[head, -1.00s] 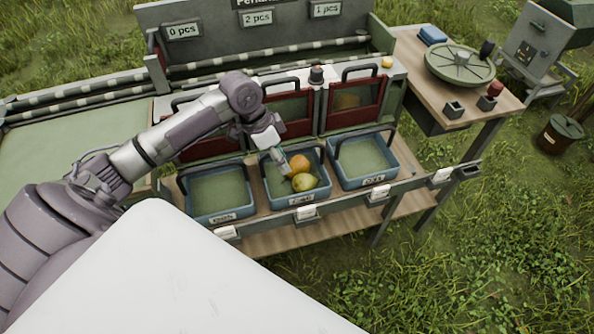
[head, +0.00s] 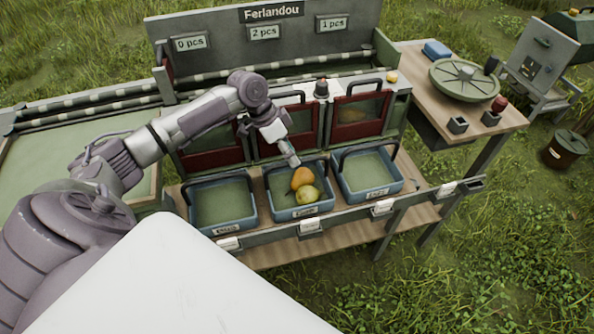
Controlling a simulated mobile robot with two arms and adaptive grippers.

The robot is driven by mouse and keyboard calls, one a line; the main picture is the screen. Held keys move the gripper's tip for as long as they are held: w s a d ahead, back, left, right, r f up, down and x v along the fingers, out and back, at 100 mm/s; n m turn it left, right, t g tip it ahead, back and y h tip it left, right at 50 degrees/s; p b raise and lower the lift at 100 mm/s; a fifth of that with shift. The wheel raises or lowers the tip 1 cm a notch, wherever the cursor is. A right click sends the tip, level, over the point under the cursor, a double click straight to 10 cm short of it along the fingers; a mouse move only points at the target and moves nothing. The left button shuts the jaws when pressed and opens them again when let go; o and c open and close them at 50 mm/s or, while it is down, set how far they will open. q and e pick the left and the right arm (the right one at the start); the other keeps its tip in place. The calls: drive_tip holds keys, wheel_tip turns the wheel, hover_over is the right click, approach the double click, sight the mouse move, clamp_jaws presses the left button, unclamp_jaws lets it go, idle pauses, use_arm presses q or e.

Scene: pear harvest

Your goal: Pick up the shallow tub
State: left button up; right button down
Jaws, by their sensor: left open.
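Three shallow blue tubs with dark handles stand in a row on the sorting bench. The left tub (head: 222,204) and the right tub (head: 367,172) look empty. The middle tub (head: 281,187) holds an orange-yellow pear (head: 302,178) and a yellow-green pear (head: 308,195), which lie against each other. My left gripper (head: 293,161) is open, small in the head view, and points down over the back of the middle tub. It is just above the orange-yellow pear, and I cannot tell whether it touches the tub's handle. My right gripper is out of view.
Red-framed gates (head: 290,132) stand close behind the tubs, under a panel with count displays (head: 264,32). A side table at the right carries a round green dish (head: 464,75). A lidded bucket (head: 566,150) stands on the grass.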

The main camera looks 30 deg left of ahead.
use_arm(q)
drive_tip(key=x, duration=0.4)
drive_tip(key=shift+w+a, duration=0.1)
drive_tip(key=shift+w, duration=0.1)
drive_tip(key=shift+f, duration=0.25)
drive_tip(key=shift+f+p, duration=0.25)
drive_tip(key=shift+p, duration=0.1)
clamp_jaws()
drive_tip(key=shift+r, duration=0.15)
